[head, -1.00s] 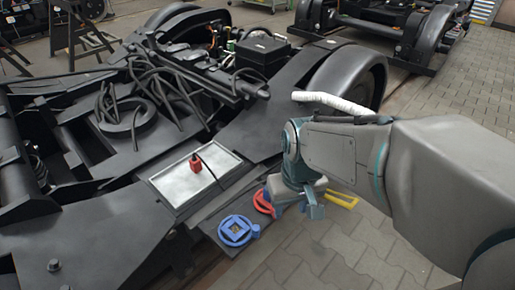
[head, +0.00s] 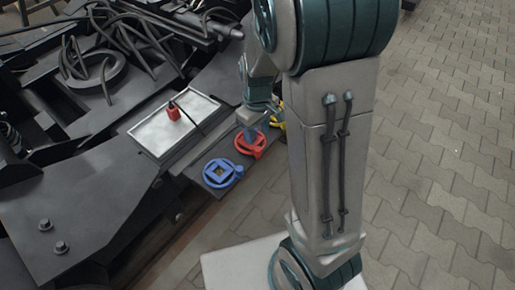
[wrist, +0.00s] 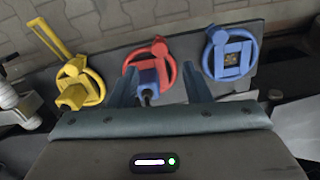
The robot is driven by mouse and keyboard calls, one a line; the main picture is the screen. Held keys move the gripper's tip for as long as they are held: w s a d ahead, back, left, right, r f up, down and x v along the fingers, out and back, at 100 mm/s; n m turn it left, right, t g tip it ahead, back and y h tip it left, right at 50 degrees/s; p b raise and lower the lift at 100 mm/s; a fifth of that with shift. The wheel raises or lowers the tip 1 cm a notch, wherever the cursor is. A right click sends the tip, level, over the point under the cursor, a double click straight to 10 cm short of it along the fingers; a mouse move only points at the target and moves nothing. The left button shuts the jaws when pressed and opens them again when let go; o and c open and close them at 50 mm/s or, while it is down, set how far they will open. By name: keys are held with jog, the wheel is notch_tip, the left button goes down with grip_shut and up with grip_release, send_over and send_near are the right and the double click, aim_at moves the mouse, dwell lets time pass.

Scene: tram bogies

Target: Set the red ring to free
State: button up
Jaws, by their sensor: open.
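The red ring (head: 250,144) lies on a dark plate (head: 207,160) beside the bogie, between a blue ring (head: 221,173) and a yellow ring (head: 278,122). In the wrist view the red ring (wrist: 134,84) has a tab at its upper right and a blue block (wrist: 148,78) in its middle. My gripper (wrist: 158,68) is open, its fingers pointing at the red ring, one on each side of the block. Whether they touch anything I cannot tell. In the head view my gripper (head: 250,126) is just above the red ring and hides part of it.
The blue ring (wrist: 230,55) has a square opening in its middle. The yellow ring (wrist: 81,88) has a long yellow handle (wrist: 48,38) sticking out. A light tray (head: 176,124) with a red plug (head: 173,111) and black cable lies beside the plate. Paved floor (head: 440,150) is free at right.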

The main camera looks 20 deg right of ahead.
aim_at(258, 149)
notch_tip(258, 149, down, 8)
jog(key=shift+r+b, duration=0.15)
jog(key=shift+b, duration=1.05)
grip_shut()
